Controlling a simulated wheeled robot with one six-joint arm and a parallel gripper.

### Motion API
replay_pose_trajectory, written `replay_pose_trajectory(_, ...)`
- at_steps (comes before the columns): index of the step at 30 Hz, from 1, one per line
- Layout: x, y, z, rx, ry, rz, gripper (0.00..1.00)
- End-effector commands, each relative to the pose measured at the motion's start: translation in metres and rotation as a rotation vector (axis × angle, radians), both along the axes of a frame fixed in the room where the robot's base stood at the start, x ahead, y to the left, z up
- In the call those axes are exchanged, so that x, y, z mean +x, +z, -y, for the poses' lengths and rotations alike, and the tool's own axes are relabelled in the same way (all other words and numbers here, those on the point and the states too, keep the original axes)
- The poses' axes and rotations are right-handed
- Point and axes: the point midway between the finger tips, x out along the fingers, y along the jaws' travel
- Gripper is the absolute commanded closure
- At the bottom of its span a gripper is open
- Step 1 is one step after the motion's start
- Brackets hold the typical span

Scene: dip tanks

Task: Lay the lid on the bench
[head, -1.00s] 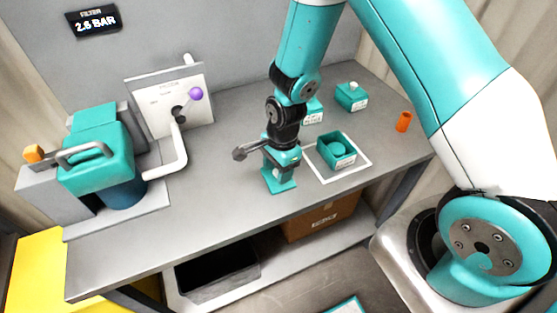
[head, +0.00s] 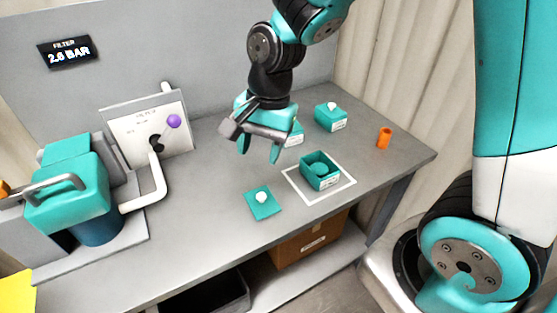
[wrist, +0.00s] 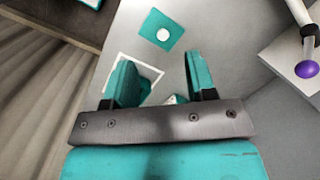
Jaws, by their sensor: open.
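The lid (head: 263,204) is a flat teal square with a white knob. It lies knob up on the grey bench (head: 215,232), left of the white outlined square. It also shows in the wrist view (wrist: 153,35), beyond the fingertips. My gripper (head: 259,156) is open and empty, raised above the bench behind the lid and apart from it. An open teal box (head: 320,171) with a round teal thing inside stands within the white outline (head: 342,187). In the wrist view my fingers partly hide this box.
Two teal boxes stand behind, one with a white knob (head: 331,117), the other partly hidden by my gripper (head: 295,134). An orange cylinder (head: 384,138) stands at the right. A teal-lidded tank (head: 72,190), a pipe and a panel with a purple knob (head: 174,121) occupy the left.

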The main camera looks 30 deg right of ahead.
Motion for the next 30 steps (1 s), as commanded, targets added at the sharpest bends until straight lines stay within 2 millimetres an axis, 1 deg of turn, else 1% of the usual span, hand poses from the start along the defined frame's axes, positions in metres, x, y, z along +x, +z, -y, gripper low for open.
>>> replay_pose_trajectory(1, -0.019, 0.021, -0.008, 0.027, 0.182, 0.052, 0.49)
replay_pose_trajectory(2, -0.031, 0.032, -0.012, 0.044, 0.301, 0.084, 0.49)
replay_pose_trajectory(3, -0.047, 0.044, -0.017, 0.061, 0.455, 0.124, 0.49)
replay_pose_trajectory(5, -0.071, 0.059, -0.023, 0.086, 0.677, 0.187, 0.49)
replay_pose_trajectory(6, -0.086, 0.067, -0.026, 0.099, 0.813, 0.226, 0.49)
replay_pose_trajectory(9, -0.117, 0.081, -0.031, 0.121, 1.094, 0.313, 0.49)
replay_pose_trajectory(12, -0.137, 0.088, -0.033, 0.132, 1.275, 0.373, 0.49)
replay_pose_trajectory(15, -0.146, 0.09, -0.034, 0.137, 1.363, 0.399, 0.49)
replay_pose_trajectory(17, -0.147, 0.09, -0.034, 0.138, 1.378, 0.403, 0.49)
replay_pose_trajectory(30, -0.146, 0.091, -0.034, 0.137, 1.375, 0.403, 0.49)
